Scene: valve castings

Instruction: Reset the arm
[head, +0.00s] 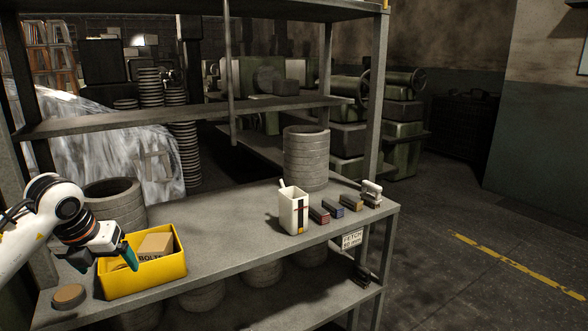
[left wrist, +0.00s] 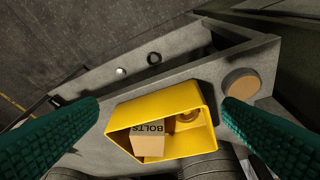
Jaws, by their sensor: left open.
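My left gripper (head: 105,260) is at the left of the head view, its white arm coming in from the left edge. Its two teal fingers are apart with nothing between them, at the near-left part of the yellow bin (head: 150,282). In the left wrist view the open fingers (left wrist: 162,104) frame the yellow bin (left wrist: 150,108). I cannot tell whether a finger touches the bin. My right gripper is in neither view.
The bin stands on a grey metal shelf (head: 235,248) with uprights. A round tan-topped piece (head: 69,295) lies left of the bin. Grey ring stacks (head: 306,160), a white container (head: 293,212) and several small blocks (head: 319,214) stand farther right. The shelf between is clear.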

